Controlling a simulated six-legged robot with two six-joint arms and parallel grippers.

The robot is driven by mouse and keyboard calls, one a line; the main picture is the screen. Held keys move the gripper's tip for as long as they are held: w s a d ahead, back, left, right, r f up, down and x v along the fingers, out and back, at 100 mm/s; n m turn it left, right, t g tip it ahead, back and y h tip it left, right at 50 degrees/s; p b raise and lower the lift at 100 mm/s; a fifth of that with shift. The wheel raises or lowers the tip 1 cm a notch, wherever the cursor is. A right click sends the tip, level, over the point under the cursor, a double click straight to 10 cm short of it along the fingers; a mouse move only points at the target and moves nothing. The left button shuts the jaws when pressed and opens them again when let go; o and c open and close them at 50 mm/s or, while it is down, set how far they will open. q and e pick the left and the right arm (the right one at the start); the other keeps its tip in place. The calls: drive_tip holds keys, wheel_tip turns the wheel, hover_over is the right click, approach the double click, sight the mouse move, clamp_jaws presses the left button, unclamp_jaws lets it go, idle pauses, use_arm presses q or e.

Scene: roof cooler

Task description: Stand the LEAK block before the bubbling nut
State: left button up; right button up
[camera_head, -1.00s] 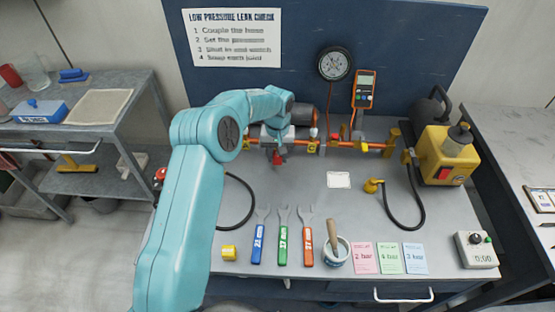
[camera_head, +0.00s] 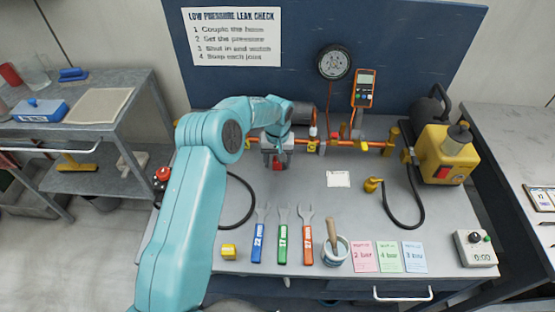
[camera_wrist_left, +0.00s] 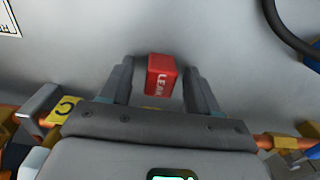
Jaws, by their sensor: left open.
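The red LEAK block (camera_wrist_left: 160,77) sits between the two open fingers of my left gripper (camera_wrist_left: 160,85) in the left wrist view, with a small gap on each side. Its white lettering faces the camera. In the head view the block (camera_head: 280,162) shows as a small red patch at my left gripper (camera_head: 277,163), in front of the orange pipe (camera_head: 345,143). The pipe has several fittings with yellow tags, one lettered C (camera_wrist_left: 63,108) in the left wrist view. I cannot tell which nut is bubbling. My right gripper is not in view.
Three wrenches (camera_head: 282,238), a pot with a brush (camera_head: 335,250) and coloured pressure cards (camera_head: 389,257) lie along the bench front. A small white card (camera_head: 338,179) lies near the middle. A yellow pump (camera_head: 447,155) stands at right. Bare bench lies between pipe and wrenches.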

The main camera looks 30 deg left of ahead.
use_arm(q)
drive_tip(key=shift+w+r, duration=0.1)
drive_tip(key=shift+r, duration=0.4)
wheel_tip(320, 180, up, 11)
drive_tip(key=b, duration=0.2)
drive_tip(key=shift+r, duration=0.1)
